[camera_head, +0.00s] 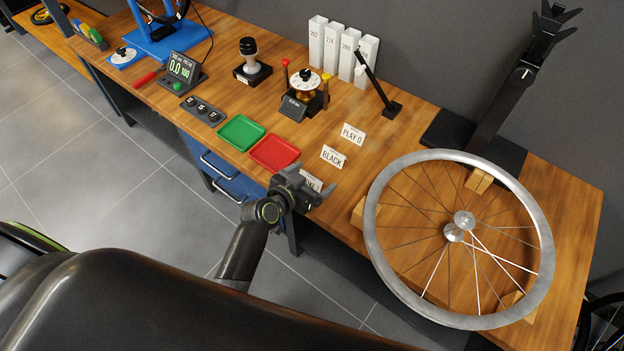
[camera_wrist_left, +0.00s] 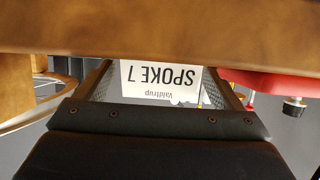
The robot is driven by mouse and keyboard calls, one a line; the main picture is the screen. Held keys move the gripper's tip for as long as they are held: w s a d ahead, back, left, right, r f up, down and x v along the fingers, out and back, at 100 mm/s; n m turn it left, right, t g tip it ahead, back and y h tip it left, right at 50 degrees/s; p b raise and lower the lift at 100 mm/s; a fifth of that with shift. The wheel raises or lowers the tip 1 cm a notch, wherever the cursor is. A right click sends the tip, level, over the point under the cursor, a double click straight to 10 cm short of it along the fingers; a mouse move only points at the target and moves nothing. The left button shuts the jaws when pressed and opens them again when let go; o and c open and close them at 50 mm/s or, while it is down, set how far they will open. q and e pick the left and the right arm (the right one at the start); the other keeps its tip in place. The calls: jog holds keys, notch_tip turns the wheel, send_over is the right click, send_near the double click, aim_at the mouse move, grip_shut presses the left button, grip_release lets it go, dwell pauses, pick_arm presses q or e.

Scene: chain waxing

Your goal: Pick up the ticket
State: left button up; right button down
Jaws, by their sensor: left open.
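The ticket is a small white card (camera_head: 311,181) reading "SPOKE 7" at the front edge of the wooden bench in the head view, partly hidden by my left gripper. In the left wrist view the ticket (camera_wrist_left: 160,78) appears upside down between the two fingers. My left gripper (camera_head: 306,190) is open, with its fingers on either side of the card. I cannot tell whether they touch it. My right gripper is not in view.
White cards "BLACK" (camera_head: 333,156) and "PLAY 0" (camera_head: 353,134) stand just behind. A red tray (camera_head: 274,152) and a green tray (camera_head: 241,132) lie to the left. A spoked wheel (camera_head: 377,250) rests on wooden blocks to the right.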

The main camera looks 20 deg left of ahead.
pick_arm(q)
jog(key=c, duration=1)
jog(key=shift+c, duration=0.2)
